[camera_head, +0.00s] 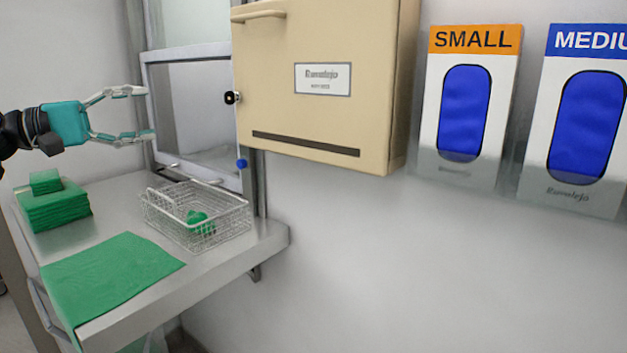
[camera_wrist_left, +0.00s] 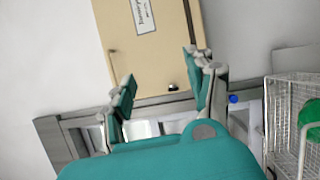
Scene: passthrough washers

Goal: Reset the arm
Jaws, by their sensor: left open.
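My left gripper (camera_head: 150,112) comes in from the left in the head view, above the steel shelf (camera_head: 215,262). It is open and empty, with its two fingers spread and pointing right, in front of the pass-through window (camera_head: 195,110). In the left wrist view its fingertips (camera_wrist_left: 160,85) stand apart with nothing between them, and the beige cabinet shows beyond. My right gripper is not in view.
A wire basket (camera_head: 165,212) with a green item (camera_head: 198,220) stands on the shelf. Folded green cloths (camera_head: 55,210) are stacked at the left, and a green cloth (camera_head: 110,275) lies in front. A beige cabinet (camera_head: 290,100) and glove boxes (camera_head: 510,125) hang on the wall.

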